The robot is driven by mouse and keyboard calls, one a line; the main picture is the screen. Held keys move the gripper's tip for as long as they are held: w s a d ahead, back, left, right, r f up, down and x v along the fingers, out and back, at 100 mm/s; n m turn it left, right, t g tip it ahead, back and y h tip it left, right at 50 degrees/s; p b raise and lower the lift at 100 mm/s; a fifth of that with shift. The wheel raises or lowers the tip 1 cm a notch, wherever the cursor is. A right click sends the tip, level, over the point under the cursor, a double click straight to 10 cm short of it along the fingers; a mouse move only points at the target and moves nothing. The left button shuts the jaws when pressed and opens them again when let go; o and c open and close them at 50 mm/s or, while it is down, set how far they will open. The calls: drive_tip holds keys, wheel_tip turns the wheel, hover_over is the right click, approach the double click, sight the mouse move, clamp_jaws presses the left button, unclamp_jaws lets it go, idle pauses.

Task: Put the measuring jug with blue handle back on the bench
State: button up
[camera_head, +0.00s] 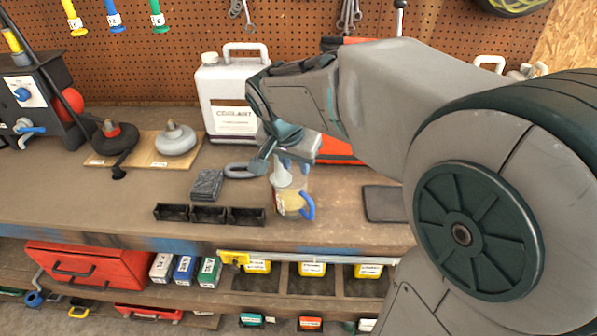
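The measuring jug (291,204) is clear with a yellowish tint and has a blue handle on its right side. It is upright over the front part of the bench (345,232), below my gripper. I cannot tell whether its base touches the bench top. A pale cone-shaped piece shows at the jug's top. My gripper (291,165) points down right above the jug. Its fingers are small and partly hidden by its own body, so I cannot tell whether they are open or shut on the jug.
A white coolant canister (226,98) stands behind. Black trays (208,214) and a dark grey block (207,184) lie left of the jug. A flat dark pad (384,204) lies to the right. A shelf with a red toolbox (92,268) and yellow-labelled bins (312,269) is below.

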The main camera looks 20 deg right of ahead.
drive_tip(key=s+d+f+n+y, duration=0.1)
drive_tip(key=s+f+n, duration=0.1)
drive_tip(key=s, duration=0.5)
drive_tip(key=s+f+n+y, duration=0.1)
drive_tip(key=s+f+n, duration=0.1)
drive_tip(key=s+n, duration=0.3)
drive_tip(key=s, duration=0.3)
drive_tip(key=shift+s+d+f+n+g, duration=0.25)
drive_tip(key=shift+s+d+n+g, duration=0.05)
drive_tip(key=shift+d, duration=0.05)
